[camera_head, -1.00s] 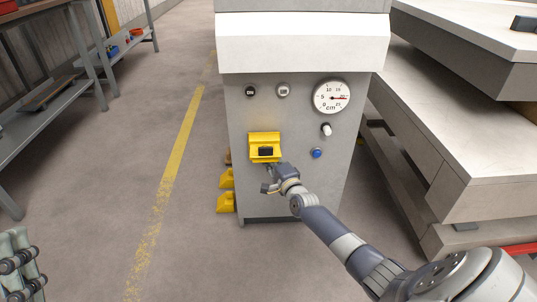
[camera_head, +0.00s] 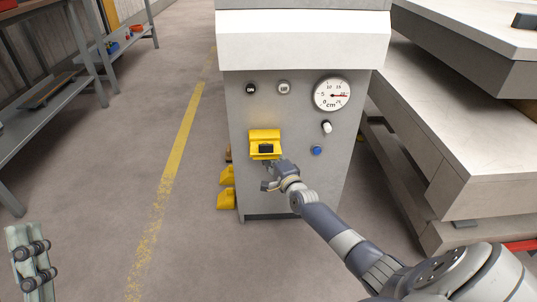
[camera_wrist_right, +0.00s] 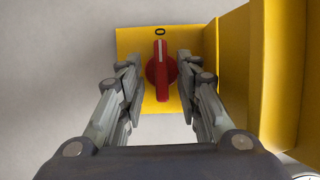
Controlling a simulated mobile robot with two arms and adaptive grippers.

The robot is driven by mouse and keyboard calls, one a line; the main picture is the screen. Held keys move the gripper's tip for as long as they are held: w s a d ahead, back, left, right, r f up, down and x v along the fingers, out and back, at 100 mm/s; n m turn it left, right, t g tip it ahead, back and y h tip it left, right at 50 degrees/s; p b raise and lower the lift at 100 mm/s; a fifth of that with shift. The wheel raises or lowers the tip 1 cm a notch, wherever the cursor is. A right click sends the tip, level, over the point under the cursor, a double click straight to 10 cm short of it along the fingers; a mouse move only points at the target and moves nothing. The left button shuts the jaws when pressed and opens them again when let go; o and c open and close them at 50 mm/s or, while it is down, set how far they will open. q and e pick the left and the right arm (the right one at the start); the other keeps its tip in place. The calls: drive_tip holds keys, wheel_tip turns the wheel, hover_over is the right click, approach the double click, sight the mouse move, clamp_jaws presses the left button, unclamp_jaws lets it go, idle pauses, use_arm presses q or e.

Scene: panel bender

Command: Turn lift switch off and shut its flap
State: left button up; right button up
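The yellow switch box (camera_head: 264,136) is on the front of the grey machine cabinet, and its flap (camera_wrist_right: 284,80) stands open. In the right wrist view the red lift switch (camera_wrist_right: 161,72) sits on the yellow plate (camera_wrist_right: 128,40), its white line pointing toward the "0" mark. My right gripper (camera_wrist_right: 160,80) is open, with one finger on each side of the switch and a gap to its handle. In the head view the gripper (camera_head: 270,174) is just below the box, and the switch is hidden. My left gripper (camera_head: 32,264) shows partly at the lower left.
The cabinet also carries a round gauge (camera_head: 332,94), a black button (camera_head: 250,89), a white button (camera_head: 284,88), a white-tipped knob (camera_head: 327,127) and a blue button (camera_head: 317,150). Stacked sheets (camera_head: 450,130) stand close on the right. Floor on the left is clear to the shelves (camera_head: 60,90).

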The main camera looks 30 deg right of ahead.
drive_tip(key=s+a, duration=0.1)
drive_tip(key=s, duration=1.1)
drive_tip(key=shift+a, duration=0.4)
drive_tip(key=shift+c, duration=0.6)
